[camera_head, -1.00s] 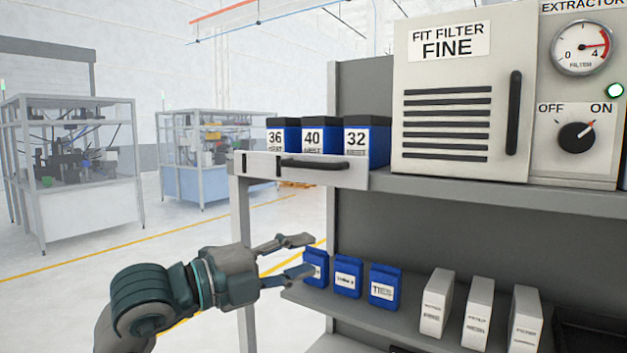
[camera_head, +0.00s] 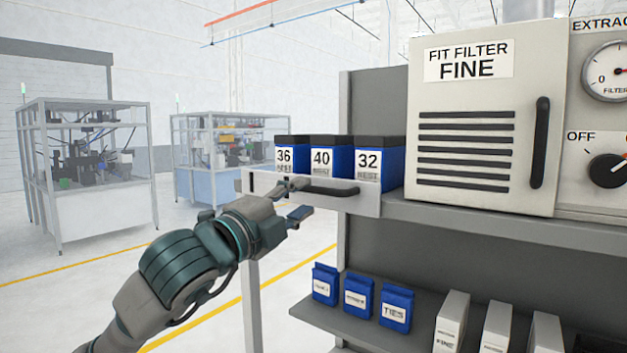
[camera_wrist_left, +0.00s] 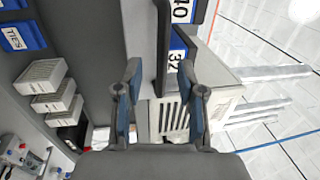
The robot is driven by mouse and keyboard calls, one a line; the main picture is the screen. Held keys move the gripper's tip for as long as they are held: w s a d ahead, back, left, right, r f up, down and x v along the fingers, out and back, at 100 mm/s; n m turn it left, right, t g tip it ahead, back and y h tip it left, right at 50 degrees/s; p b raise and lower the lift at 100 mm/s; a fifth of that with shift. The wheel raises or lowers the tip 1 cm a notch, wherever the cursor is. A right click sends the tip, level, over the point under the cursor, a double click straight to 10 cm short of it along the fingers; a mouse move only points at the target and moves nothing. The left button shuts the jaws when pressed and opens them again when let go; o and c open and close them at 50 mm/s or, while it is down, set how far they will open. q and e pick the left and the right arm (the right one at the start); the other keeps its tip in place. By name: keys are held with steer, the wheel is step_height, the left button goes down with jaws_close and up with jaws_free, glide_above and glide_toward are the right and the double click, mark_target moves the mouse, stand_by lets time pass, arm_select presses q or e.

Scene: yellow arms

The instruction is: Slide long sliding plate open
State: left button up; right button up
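The long plate (camera_head: 369,203) is a pale grey strip at the front of the upper shelf, with a horizontal black handle (camera_head: 335,191). In the head view my left gripper (camera_head: 298,200) is in front of the plate, at the left end of the handle, and hides part of it. Its two fingers are apart and empty. In the left wrist view the black handle (camera_wrist_left: 162,50) lies between the spread fingertips of my left gripper (camera_wrist_left: 161,69). I cannot tell whether they touch it. My right gripper is not in view.
Blue boxes marked 36, 40 and 32 (camera_head: 378,166) stand behind the plate. A filter cabinet (camera_head: 480,120) with a vertical black handle is to the right. Small blue packs (camera_head: 358,297) and white boxes (camera_head: 452,320) are on the lower shelf. The floor at left is open.

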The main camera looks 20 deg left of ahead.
mark_target(310, 192)
arm_select(q)
steer(key=p+x, duration=0.1)
steer(key=x, duration=0.2)
steer(key=shift+w+d+r, duration=0.15)
steer(key=shift+w+r, duration=0.05)
steer(key=shift+r, duration=0.05)
steer(key=shift+w+f, duration=0.1)
steer(key=shift+w, duration=0.45)
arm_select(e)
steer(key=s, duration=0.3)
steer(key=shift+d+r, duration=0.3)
arm_select(q)
steer(key=shift+s, duration=0.1)
jaws_close()
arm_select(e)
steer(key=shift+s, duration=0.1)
